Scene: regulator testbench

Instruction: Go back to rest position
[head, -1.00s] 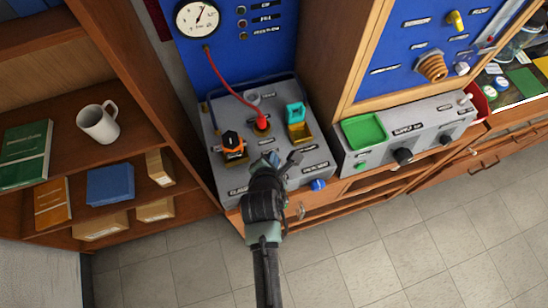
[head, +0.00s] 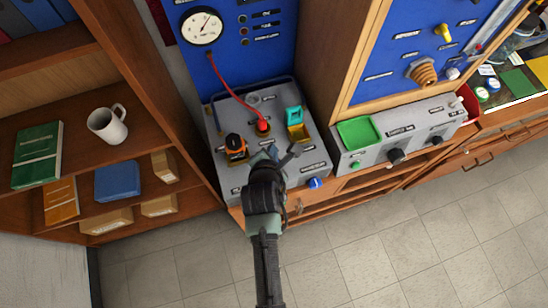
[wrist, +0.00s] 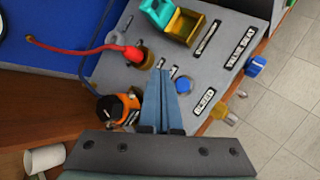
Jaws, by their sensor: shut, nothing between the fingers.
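My gripper (head: 279,152) is over the front part of the grey testbench panel (head: 229,178) in the head view. In the wrist view its two blue fingers (wrist: 163,75) are together with nothing between them. They stand above the panel, apart from its parts as far as I can tell. An orange and black part (head: 236,147) sits in a holder to the left of the fingers; it also shows in the wrist view (wrist: 117,106). A red hose (head: 231,92) runs from the gauge (head: 202,26) down to a red fitting (head: 263,126).
A teal part (head: 294,115) sits in a yellow holder at the panel's right. A blue knob (head: 315,183) is at its front edge. A second grey panel with a green tray (head: 357,133) is to the right. Shelves with a white mug (head: 108,124) are left. The floor is clear.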

